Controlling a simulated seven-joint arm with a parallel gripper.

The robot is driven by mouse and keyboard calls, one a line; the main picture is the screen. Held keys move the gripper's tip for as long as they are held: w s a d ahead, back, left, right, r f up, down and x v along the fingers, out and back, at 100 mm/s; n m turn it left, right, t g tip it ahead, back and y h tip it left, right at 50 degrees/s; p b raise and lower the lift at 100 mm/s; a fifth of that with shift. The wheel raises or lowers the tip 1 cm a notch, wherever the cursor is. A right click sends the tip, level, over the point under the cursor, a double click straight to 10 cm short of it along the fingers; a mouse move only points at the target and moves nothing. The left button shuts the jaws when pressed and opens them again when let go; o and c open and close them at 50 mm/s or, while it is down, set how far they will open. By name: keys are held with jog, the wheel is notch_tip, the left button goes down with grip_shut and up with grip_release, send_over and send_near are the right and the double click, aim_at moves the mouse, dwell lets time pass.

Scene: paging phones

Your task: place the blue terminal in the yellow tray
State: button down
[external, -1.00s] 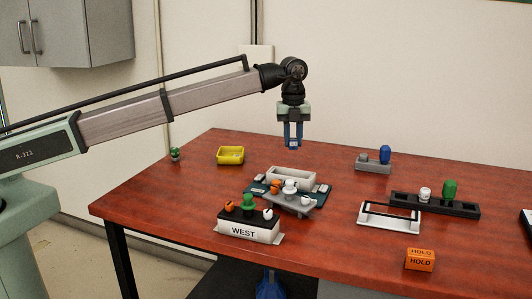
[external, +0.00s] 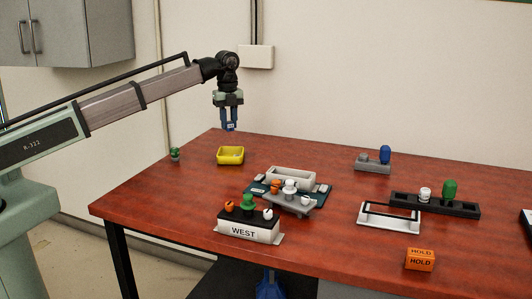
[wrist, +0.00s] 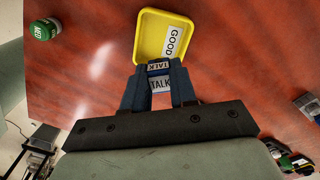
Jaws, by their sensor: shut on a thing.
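My gripper (external: 230,127) has blue fingers and is shut on the blue terminal (wrist: 160,84), a small block with pale labels reading TALK. Its blue is hard to tell from the fingers, which hide its sides. The yellow tray (external: 231,161) sits on the table at the back left. In the wrist view the tray (wrist: 142,37) lies just beyond the fingertips, with a white GOOD label inside. My gripper holds the terminal in the air above the tray's height, and the two look apart in the external view.
A small green item (external: 175,154) stands left of the tray. A WEST block (external: 248,230) with coloured knobs and a grey stand (external: 292,205) fill the middle. A blue cylinder (external: 385,154), a black rack (external: 435,205) and an orange HOLD block (external: 420,259) are at right.

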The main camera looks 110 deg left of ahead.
jog(key=shift+f, duration=5)
jog(key=c, duration=1.2)
grip_release()
jog(key=shift+f, duration=0.15)
notch_tip(320, 180, up, 12)
jog(key=shift+r, duration=0.2)
